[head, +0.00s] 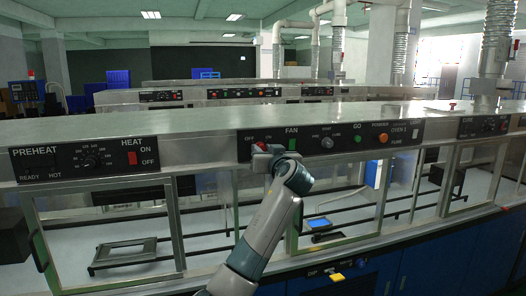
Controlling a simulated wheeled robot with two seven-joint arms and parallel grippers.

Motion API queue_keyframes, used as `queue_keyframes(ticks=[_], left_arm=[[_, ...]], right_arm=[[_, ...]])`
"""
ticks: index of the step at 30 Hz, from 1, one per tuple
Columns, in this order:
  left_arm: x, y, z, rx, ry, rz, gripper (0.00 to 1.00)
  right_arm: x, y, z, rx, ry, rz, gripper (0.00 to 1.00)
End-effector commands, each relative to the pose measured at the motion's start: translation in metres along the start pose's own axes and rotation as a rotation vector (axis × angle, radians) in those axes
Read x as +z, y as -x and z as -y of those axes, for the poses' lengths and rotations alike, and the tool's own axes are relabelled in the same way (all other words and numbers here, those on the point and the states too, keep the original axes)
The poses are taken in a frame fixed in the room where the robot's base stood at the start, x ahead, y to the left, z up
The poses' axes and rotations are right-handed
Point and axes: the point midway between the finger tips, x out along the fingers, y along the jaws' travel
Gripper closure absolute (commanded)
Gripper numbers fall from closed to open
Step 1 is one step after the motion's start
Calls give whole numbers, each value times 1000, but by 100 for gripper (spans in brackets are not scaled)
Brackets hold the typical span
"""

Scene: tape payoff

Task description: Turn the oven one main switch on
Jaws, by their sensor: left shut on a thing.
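My left gripper (264,149) is at the left end of the middle control panel (345,137), just below the OFF and ON marks beside the FAN label. It is shut on a small switch there, which the fingers mostly hide; a bit of red shows at the fingertips. The switch's setting cannot be made out. My right gripper is not in view.
A preheat panel (84,159) with a dial and a red HEAT switch (133,158) is at the left. Glass-fronted bays (108,235) lie below the panels. A cure panel (482,126) is at the right. More machines stand behind.

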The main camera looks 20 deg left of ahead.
Motion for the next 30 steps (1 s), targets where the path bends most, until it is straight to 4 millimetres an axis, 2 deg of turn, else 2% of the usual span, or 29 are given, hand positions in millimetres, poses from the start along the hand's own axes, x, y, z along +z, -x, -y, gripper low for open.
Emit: queue_keyframes(ticks=[14, 30], left_arm=[[-1, 0, -1, 0, -356, 0, 96], [-3, 0, -2, -1, -871, -2, 96]], right_arm=[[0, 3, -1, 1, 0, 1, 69], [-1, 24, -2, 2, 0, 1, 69]])
